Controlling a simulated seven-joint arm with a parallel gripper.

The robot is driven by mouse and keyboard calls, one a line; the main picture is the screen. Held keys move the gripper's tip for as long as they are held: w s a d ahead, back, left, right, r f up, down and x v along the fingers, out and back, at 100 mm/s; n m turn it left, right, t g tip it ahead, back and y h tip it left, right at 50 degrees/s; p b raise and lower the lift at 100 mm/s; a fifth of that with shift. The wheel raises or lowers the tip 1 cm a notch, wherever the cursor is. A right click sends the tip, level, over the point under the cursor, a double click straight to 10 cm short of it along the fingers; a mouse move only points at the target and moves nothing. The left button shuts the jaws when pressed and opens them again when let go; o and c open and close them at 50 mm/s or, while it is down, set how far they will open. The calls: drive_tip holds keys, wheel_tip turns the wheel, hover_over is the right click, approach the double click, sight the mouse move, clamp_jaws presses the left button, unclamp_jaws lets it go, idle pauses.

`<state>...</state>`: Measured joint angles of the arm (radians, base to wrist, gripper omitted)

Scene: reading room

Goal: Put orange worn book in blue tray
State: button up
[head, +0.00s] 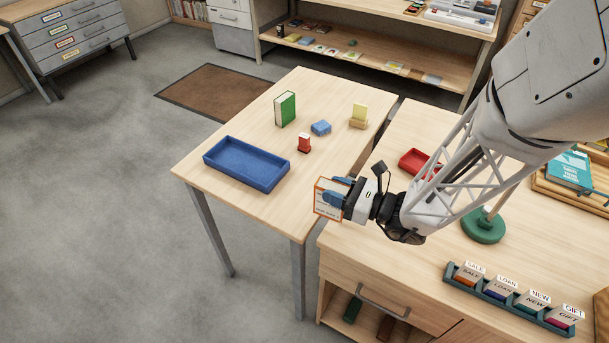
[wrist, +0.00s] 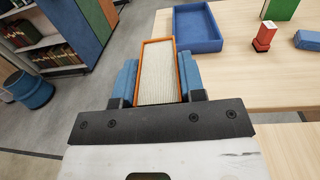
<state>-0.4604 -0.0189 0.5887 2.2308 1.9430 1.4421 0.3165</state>
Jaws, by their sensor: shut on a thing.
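The orange worn book (head: 324,200) is held upright between the blue fingers of my gripper (head: 337,194), near the front edge of the far table. In the wrist view the orange book (wrist: 158,75) shows its pale page edges and orange cover rims, with a blue finger of my gripper (wrist: 158,85) on each side. The blue tray (head: 247,166) is a shallow rectangle on the left part of that table, apart from the book. It looks empty. In the wrist view the blue tray (wrist: 197,28) lies ahead and a little to the right of the book.
On the far table are a green book (head: 285,109), a red stamp-like object (head: 304,143), a blue block (head: 321,128) and a wooden holder with yellow notes (head: 358,116). A nearer desk bears a red tray (head: 418,161), a green lamp base (head: 483,228) and a labelled card rack (head: 510,299).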

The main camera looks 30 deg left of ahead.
drive_tip(key=s+a, duration=0.2)
drive_tip(key=a, duration=0.5)
drive_tip(key=s+a+r+t, duration=0.1)
drive_tip(key=a, duration=0.5)
drive_tip(key=shift+s+a+r+m, duration=0.25)
drive_tip(key=shift+s+a+m, duration=0.1)
drive_tip(key=shift+a+m, duration=0.05)
drive_tip(key=w+a+f, duration=0.1)
drive_tip(key=w+a, duration=0.8)
drive_tip(key=a, duration=0.3)
drive_tip(key=shift+w+a+f, duration=0.25)
drive_tip(key=shift+w+a, duration=0.05)
drive_tip(key=shift+a, duration=0.1)
drive_tip(key=shift+f, duration=1.75)
drive_tip(key=shift+f, duration=0.15)
drive_tip(key=o, duration=1)
